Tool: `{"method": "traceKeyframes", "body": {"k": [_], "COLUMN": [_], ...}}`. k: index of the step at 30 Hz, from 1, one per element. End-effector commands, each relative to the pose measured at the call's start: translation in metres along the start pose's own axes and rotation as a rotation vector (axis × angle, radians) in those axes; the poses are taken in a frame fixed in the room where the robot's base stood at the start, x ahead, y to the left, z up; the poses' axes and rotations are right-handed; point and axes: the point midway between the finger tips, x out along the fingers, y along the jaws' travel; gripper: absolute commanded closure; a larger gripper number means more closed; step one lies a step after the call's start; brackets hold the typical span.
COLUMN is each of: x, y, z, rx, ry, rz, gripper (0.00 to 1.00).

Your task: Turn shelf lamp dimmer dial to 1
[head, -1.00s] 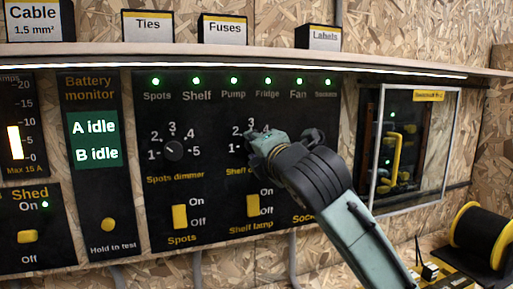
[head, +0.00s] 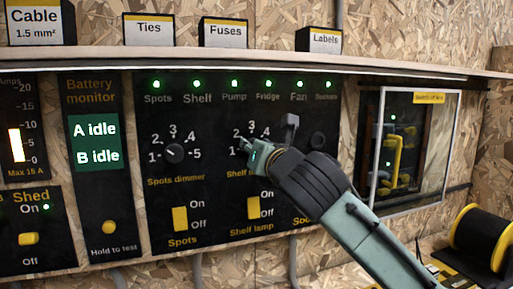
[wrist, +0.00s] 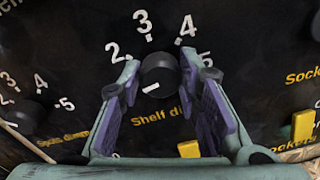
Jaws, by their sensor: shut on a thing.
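The shelf lamp dimmer dial (wrist: 160,73) is a round black knob in the middle of the wrist view. Its white mark points to the lower left; the figures 2 to 5 show around it, and the place of the 1 is hidden behind my left finger. My gripper (wrist: 158,80) has its two fingers on either side of the knob and is shut on it. In the head view, my gripper (head: 268,138) covers the dial and the figures on its right, while 2 and 3 show above.
The spots dimmer dial (head: 174,153) is to the left. The yellow shelf lamp switch (head: 253,207) and spots switch (head: 180,219) sit below the dials. A glass-fronted cabinet (head: 415,150) is on the right. A shelf (head: 200,57) with labelled boxes runs above the panel.

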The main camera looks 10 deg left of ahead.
Motion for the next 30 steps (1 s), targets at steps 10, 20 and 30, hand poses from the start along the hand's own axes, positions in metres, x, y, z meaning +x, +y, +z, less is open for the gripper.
{"method": "traceKeyframes", "body": {"k": [10, 20, 30], "x": [0.0001, 0.0001, 0.0], "y": [0.0002, 0.0001, 0.0001], "z": [0.0004, 0.0006, 0.0002], "rx": [-0.048, -0.048, -0.046], "ry": [-0.002, -0.003, -0.002], "rz": [0.0, 0.0, 0.0], "gripper": [0.97, 0.67, 0.49]}}
